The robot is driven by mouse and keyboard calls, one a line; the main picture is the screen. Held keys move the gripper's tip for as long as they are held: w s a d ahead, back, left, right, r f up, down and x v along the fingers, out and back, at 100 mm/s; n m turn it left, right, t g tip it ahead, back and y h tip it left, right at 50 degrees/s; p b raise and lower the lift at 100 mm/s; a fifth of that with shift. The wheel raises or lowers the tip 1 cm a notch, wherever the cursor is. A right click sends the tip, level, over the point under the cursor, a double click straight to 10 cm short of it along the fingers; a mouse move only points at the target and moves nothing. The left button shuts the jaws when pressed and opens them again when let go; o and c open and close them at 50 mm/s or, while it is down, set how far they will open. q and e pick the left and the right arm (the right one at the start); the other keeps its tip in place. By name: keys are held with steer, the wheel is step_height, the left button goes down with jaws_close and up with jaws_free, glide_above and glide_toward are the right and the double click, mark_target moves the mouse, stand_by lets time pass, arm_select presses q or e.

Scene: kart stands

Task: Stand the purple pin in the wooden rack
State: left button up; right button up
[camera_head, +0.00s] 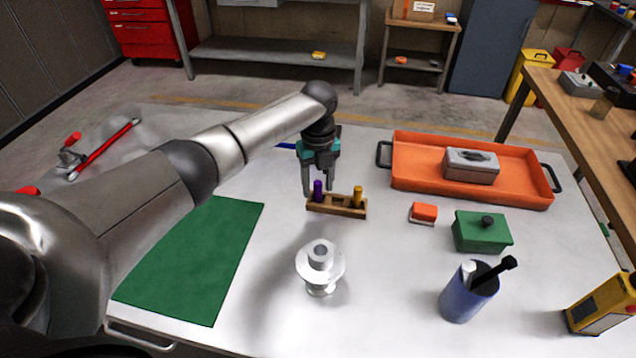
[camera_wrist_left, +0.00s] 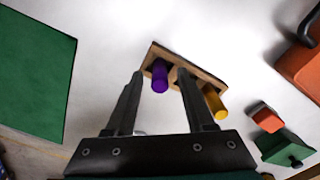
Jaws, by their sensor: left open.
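The purple pin (camera_head: 318,190) stands upright in the left end of the wooden rack (camera_head: 338,209). A yellow pin (camera_head: 357,195) stands at the rack's right end. My left gripper (camera_head: 319,190) is over the rack's left end, pointing down, with its fingers open on either side of the purple pin. In the left wrist view the purple pin (camera_wrist_left: 160,78) shows between the open fingers (camera_wrist_left: 158,95), in one end of the rack (camera_wrist_left: 190,66). The yellow pin (camera_wrist_left: 214,103) is just outside the right finger. My right gripper is not in view.
A silver flanged part (camera_head: 320,262) stands in front of the rack. A green mat (camera_head: 200,262) lies to the left. An orange tray (camera_head: 420,175) holds a grey box. An orange block (camera_head: 424,212), a green box (camera_head: 482,233) and a blue cup (camera_head: 466,298) stand to the right.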

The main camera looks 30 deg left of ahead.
mark_target(319, 183)
arm_select(q)
step_height(319, 183, up, 12)
steer(key=p, duration=0.2)
steer(key=shift+r, duration=0.2)
steer(key=shift+d+f, duration=0.1)
stand_by(0.6)
